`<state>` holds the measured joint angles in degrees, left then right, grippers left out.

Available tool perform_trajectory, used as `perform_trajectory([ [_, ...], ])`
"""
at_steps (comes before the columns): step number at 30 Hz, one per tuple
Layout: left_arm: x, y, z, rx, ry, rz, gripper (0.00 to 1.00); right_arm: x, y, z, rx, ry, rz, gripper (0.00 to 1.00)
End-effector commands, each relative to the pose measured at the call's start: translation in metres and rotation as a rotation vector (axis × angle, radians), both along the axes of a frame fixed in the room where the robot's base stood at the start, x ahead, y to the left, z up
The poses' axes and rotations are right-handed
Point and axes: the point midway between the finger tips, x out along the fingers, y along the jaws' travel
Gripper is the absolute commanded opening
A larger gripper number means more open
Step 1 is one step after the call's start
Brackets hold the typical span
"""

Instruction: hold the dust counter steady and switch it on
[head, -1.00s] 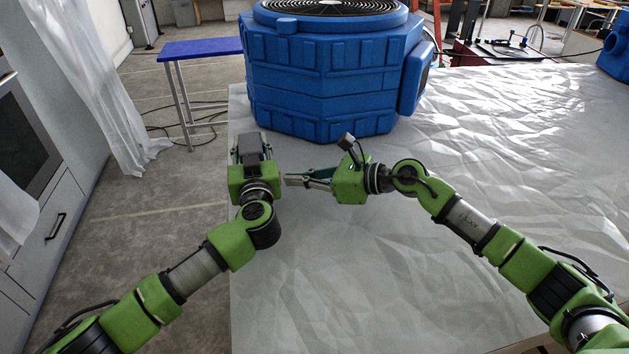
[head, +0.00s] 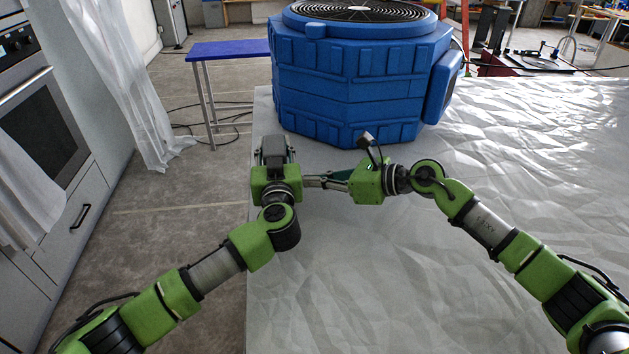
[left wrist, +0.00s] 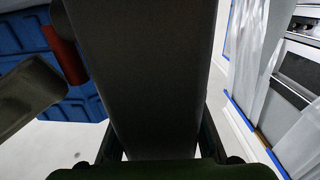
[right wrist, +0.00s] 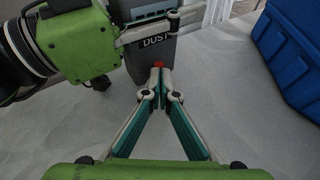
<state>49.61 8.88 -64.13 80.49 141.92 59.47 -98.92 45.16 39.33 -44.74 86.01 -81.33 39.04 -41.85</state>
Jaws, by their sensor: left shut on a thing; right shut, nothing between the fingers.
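The dust counter (head: 273,149) is a dark grey box, held upright by my left gripper above the paper-covered table. In the right wrist view its front (right wrist: 150,57) carries a "DUST" label, and a small red button (right wrist: 158,64) sits below the label. My left gripper (right wrist: 148,30) is shut across the counter's body. The counter fills the middle of the left wrist view (left wrist: 150,80). My right gripper (right wrist: 158,72) is shut and empty, its tips at the red button; I cannot tell whether they press it. In the head view the right fingertips (head: 308,181) meet the counter's side.
A large blue fan unit (head: 350,85) stands on the table just behind the counter. The white crinkled table (head: 480,190) is clear to the right; its left edge runs close under my left gripper. A blue bench (head: 228,49) stands on the floor beyond.

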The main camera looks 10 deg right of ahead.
Motion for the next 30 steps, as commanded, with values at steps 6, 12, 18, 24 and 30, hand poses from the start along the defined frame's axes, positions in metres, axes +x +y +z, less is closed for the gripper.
perform_trajectory([
  [6, 0.0, 0.0, 0.001, 0.0, -0.001, 0.0, 0.05, 0.002, 0.0, 0.001, 0.0, 0.038, 0.0, 0.0],
  [12, 0.0, 0.0, 0.001, 0.0, -0.001, 0.0, 0.05, 0.003, 0.0, 0.001, -0.001, 0.08, 0.0, 0.0],
  [18, 0.0, 0.0, 0.001, 0.0, -0.001, -0.001, 0.05, 0.005, 0.0, 0.002, 0.0, 0.128, -0.001, 0.0],
  [24, 0.0, 0.0, 0.001, 0.0, -0.001, -0.001, 0.05, 0.01, 0.0, 0.005, 0.0, 0.225, -0.002, 0.0],
  [30, 0.0, -0.001, 0.001, -0.001, -0.001, -0.001, 0.05, 0.017, 0.0, 0.006, 0.0, 0.385, -0.003, 0.0],
])
